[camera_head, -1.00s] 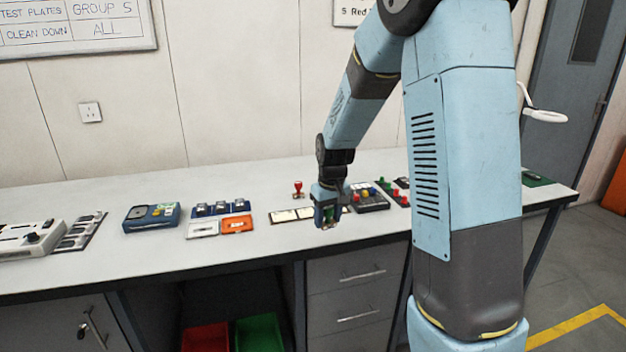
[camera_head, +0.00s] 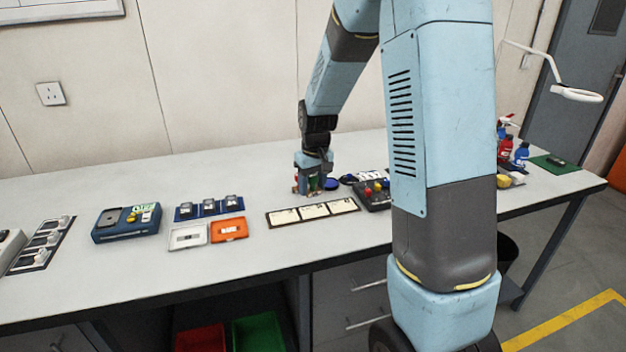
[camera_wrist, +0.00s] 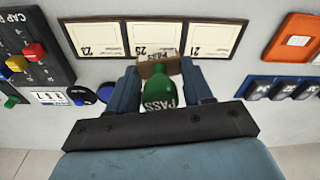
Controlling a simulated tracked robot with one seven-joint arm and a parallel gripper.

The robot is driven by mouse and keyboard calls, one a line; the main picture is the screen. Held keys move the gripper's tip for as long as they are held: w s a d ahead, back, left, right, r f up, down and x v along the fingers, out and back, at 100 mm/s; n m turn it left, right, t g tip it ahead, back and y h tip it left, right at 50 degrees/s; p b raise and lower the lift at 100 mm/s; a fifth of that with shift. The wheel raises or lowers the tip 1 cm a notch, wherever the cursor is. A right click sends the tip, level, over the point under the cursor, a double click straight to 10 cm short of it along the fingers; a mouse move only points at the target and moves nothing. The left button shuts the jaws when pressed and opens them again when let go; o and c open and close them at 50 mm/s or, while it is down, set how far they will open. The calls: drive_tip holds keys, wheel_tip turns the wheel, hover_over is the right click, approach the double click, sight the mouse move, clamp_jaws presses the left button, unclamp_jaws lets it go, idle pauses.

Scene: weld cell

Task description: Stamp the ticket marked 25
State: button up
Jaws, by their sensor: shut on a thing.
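My gripper (camera_head: 315,191) is shut on a green stamp (camera_wrist: 160,97) lettered PASS, with a brown base block. In the wrist view my gripper (camera_wrist: 160,84) holds it by the near edge of a dark strip (camera_wrist: 182,17) with three pale tickets. The middle ticket (camera_wrist: 153,35) is marked 25. The ticket marked 23 (camera_wrist: 95,37) is on its left and the one marked 21 (camera_wrist: 212,37) on its right. The base block overlaps the 25 ticket's edge in this view; its height above the bench cannot be told. In the head view the gripper is behind the strip (camera_head: 269,222).
A round blue pad (camera_wrist: 107,92) lies left of the stamp in the wrist view, near a grey button box (camera_wrist: 30,45). An orange tray (camera_head: 229,230), a white tray (camera_head: 187,235) and a blue rack (camera_head: 211,209) stand left of the tickets in the head view.

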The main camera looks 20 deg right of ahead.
sight(314, 211)
drive_tip(key=shift+d+f, duration=0.15)
drive_tip(key=shift+f, duration=0.8)
drive_tip(key=shift+d+f, duration=0.1)
drive_tip(key=shift+f, duration=1.8)
drive_tip(key=shift+f, duration=0.5)
drive_tip(key=shift+r, duration=3.55)
drive_tip(key=shift+s, duration=0.1)
